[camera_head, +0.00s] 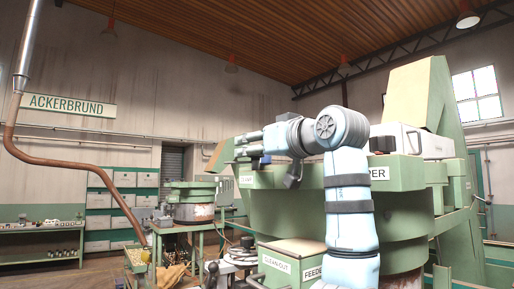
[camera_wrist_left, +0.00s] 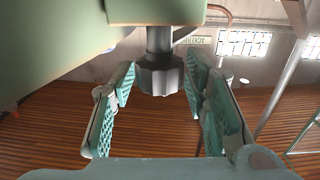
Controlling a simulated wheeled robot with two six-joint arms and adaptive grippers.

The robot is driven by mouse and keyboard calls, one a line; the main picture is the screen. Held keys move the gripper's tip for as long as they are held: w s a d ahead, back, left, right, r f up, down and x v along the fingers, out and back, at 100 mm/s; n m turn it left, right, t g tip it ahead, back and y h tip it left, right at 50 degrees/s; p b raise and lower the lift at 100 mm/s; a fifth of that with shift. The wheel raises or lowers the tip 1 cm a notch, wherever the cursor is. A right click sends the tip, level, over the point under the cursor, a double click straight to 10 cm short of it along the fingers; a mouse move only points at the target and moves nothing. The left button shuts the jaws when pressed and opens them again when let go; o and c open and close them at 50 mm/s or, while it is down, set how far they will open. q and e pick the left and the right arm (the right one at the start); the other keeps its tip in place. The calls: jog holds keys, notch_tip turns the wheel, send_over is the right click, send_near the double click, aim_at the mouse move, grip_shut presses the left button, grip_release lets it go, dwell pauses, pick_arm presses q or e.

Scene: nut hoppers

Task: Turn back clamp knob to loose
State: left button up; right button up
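The clamp knob (camera_wrist_left: 160,77) is a dark, fluted knob on a grey stem under a pale green block (camera_wrist_left: 155,12) in the left wrist view. My left gripper (camera_wrist_left: 161,74) is open, with one green padded finger on each side of the knob's tip end. Narrow gaps show between the pads and the knob, so it does not look gripped. In the head view my left gripper (camera_head: 248,146) points left beside the upper rim of the green hopper (camera_head: 285,205), above a small label that is partly readable. I cannot make out the knob there. My right gripper is not in view.
A green box labelled CLEAN-OUT (camera_head: 296,249) sits low in front of the hopper. A white case (camera_head: 425,140) lies on top at the right. Another green machine (camera_head: 190,190) and shelves (camera_head: 97,220) stand farther back left. Open air lies left of my gripper.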

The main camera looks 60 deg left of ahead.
pick_arm(q)
jog(key=shift+a, duration=0.1)
jog(key=d, duration=1.2)
jog(key=shift+w+d, duration=0.15)
jog(key=shift+w, duration=0.3)
